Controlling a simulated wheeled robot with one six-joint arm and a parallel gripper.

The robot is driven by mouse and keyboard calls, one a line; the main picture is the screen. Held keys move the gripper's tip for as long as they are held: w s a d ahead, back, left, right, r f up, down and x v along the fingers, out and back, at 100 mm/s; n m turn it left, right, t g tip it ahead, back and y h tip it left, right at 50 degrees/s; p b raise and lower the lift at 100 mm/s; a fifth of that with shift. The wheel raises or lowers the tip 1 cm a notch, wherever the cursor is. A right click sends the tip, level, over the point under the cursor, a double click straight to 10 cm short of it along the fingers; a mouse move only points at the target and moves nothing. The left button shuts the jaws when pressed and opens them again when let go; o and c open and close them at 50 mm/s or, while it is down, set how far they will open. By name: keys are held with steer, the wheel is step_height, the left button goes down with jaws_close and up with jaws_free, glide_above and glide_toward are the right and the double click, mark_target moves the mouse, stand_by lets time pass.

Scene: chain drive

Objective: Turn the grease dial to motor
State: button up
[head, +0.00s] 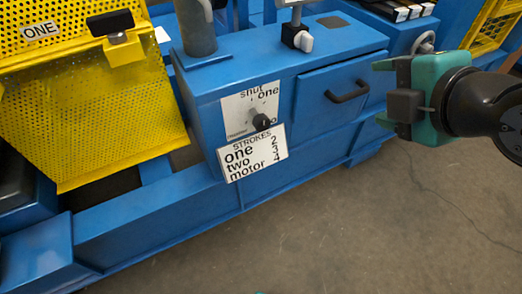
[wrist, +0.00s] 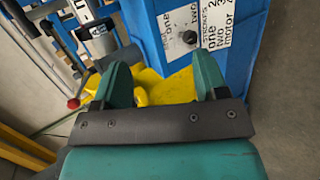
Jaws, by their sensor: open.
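The grease dial (head: 261,121) has a black knob on a white plate (head: 235,107), on the front of a blue cabinet. The plate reads shut at top, one at upper right, two at lower right and motor at lower left. The knob partly covers the lower right near two; its exact setting is hard to tell. The dial also shows in the wrist view (wrist: 190,37), small, beyond the fingers. My gripper (head: 382,92) is open and empty, to the right of the dial and apart from it. Its two teal fingers show in the wrist view (wrist: 161,75).
A STROKES card (head: 252,153) sits just below the dial. A drawer with a black handle (head: 348,92) lies between dial and gripper. A white-knobbed switch (head: 303,40) and a grey post (head: 194,27) stand on top. A yellow mesh guard (head: 95,120) is left. Floor in front is clear.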

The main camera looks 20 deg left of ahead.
steer(key=a+f+n+t+y+b, duration=0.1)
steer(key=a+f+n+y+b, duration=0.2)
steer(key=f+b, duration=0.4)
steer(key=a+f+n+t+b, duration=0.1)
steer(key=a+f+n+b, duration=0.1)
steer(key=f+n+b, duration=0.45)
steer(key=n+y+b, duration=0.4)
steer(key=n+b, duration=0.1)
steer(key=n, duration=0.2)
glide_toward(264, 124)
steer(key=shift+t, duration=0.3)
steer(key=p+x, duration=1)
steer(key=p, duration=0.4)
steer(key=shift+s+f, duration=0.1)
steer(key=shift+f, duration=0.05)
steer(key=p+x, duration=0.1)
steer(key=p, duration=0.1)
steer(key=shift+w+a+f+p, duration=0.2)
steer(key=shift+w+a+p, duration=0.05)
steer(key=shift+a+p, duration=0.1)
steer(key=shift+w+a+f, duration=0.15)
steer(key=shift+a+f, duration=0.05)
steer(key=c, duration=0.9)
